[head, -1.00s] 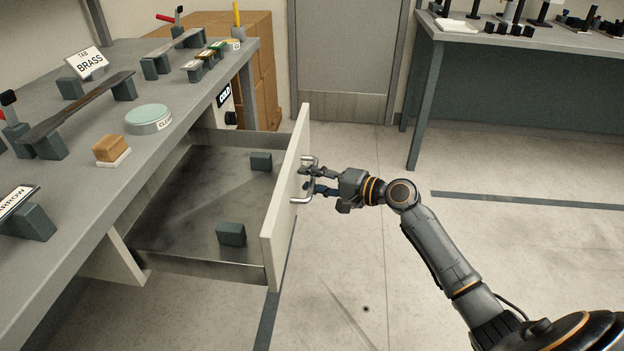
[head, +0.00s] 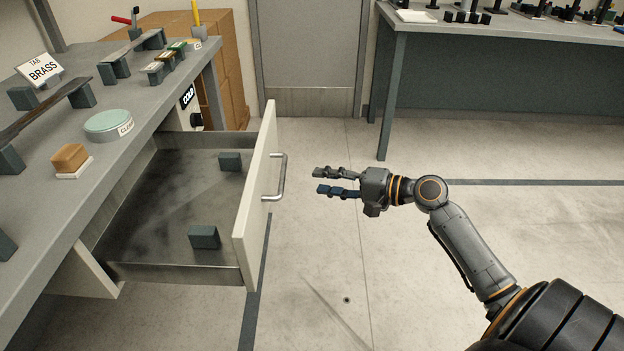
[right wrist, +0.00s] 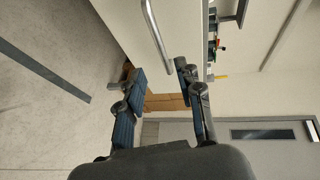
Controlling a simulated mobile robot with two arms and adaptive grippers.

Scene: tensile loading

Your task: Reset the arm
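My right gripper (head: 328,181) is open and empty in the head view. It points left at the drawer handle (head: 279,178), with a clear gap between its fingertips and the handle. The drawer (head: 251,205) stands pulled out from the workbench. In the right wrist view, the open fingers (right wrist: 157,88) frame the space below the metal handle (right wrist: 155,35), and nothing is between them. My left gripper is not in the head view.
Two dark blocks (head: 204,237) lie in the drawer. The grey workbench (head: 110,160) carries a BRASS sign, a green-lidded tin and a sponge. A second table (head: 470,35) stands at the back right. The floor (head: 350,270) around the arm is clear.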

